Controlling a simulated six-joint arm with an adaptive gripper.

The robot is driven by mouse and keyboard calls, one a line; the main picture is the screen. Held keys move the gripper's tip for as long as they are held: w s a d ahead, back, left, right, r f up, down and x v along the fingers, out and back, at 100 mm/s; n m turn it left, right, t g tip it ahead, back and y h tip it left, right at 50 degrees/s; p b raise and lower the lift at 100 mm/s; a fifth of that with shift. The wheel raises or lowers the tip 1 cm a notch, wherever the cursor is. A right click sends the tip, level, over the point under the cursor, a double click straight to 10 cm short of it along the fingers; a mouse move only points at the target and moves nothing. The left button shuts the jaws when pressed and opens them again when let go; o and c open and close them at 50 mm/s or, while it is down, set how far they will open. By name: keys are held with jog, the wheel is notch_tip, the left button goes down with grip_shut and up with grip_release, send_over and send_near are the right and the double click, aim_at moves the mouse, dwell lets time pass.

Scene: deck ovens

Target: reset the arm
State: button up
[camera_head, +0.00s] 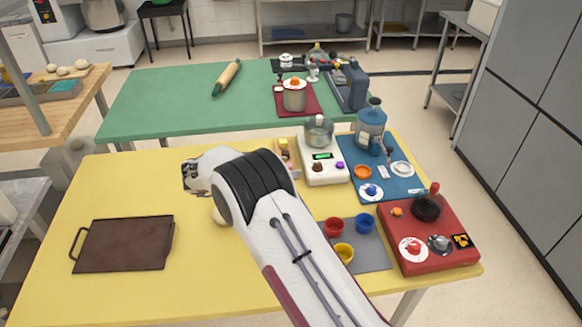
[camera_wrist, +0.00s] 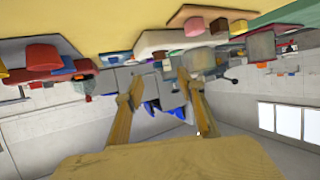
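My arm reaches over the yellow table (camera_head: 110,190) in the head view, its wrist turned to the left above the table's middle. My gripper's fingers cannot be made out there. In the wrist view my gripper (camera_wrist: 165,88) has two tan fingers spread apart, with no object visibly held between them. Blue and grey shapes behind the fingers look like background. The wrist view is upside down, with the yellow table along its top edge. A pale round thing (camera_head: 220,215) on the table is partly hidden by my arm.
A dark tray (camera_head: 125,245) lies at the left. Right of my arm are a white scale (camera_head: 325,170), a blue jug (camera_head: 370,128), small bowls (camera_head: 364,222) and a red box (camera_head: 428,250). A green table (camera_head: 170,100) stands behind. The table's left half is mostly clear.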

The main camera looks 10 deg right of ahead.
jog(key=shift+a, duration=0.1)
dwell(0.6)
